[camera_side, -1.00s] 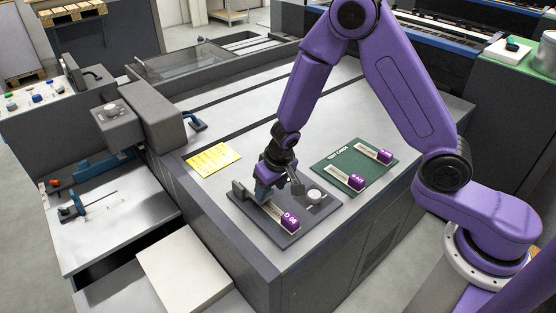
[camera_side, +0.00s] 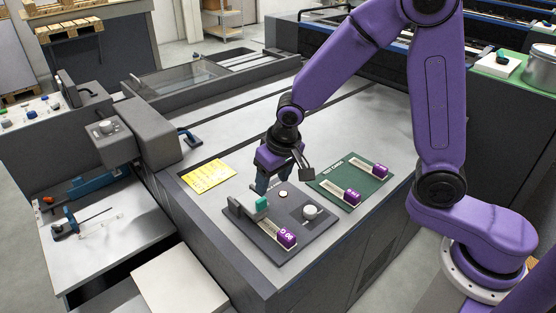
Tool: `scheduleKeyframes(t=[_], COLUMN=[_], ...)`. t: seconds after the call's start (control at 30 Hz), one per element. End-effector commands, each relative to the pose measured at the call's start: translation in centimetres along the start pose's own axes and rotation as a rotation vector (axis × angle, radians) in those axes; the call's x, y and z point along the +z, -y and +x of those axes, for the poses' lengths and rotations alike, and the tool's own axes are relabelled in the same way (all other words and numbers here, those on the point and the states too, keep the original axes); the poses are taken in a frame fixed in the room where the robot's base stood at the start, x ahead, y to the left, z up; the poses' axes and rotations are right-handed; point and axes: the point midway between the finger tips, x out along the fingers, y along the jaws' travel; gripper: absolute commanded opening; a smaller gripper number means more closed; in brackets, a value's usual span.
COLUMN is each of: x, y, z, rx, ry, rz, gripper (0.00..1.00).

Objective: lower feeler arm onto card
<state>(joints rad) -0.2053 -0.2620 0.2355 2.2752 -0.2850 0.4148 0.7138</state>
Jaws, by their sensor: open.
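The feeler device sits on a dark base plate (camera_side: 262,237): a grey block (camera_side: 240,207) with a teal piece (camera_side: 262,204) at its upper right. I take the teal piece as part of the feeler arm; whether it touches the card is too small to tell. A pale card strip (camera_side: 262,228) with a purple tag (camera_side: 287,237) lies along the front of the plate. My gripper (camera_side: 268,188) is open and empty, just above and behind the teal piece. Its fingers partly overlap in this view.
A round silver knob (camera_side: 311,212) and a small pale button (camera_side: 283,194) are on the plate. A green test-card mat (camera_side: 380,190) with two purple-tagged strips lies to the right. A yellow note (camera_side: 209,176) lies to the left. The grey top behind is largely clear.

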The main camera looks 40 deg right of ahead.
Motion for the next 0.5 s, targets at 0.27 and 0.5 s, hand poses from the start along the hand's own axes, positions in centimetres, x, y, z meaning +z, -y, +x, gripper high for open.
scheduleKeyframes(t=[0.27,0.5], x=[0.0,0.1], y=[0.1,0.1], z=[-4.1,-5.8], rx=[-0.002,-0.001], ry=[-0.003,0.001], rz=[-0.001,-0.001], gripper=[0.6,0.6])
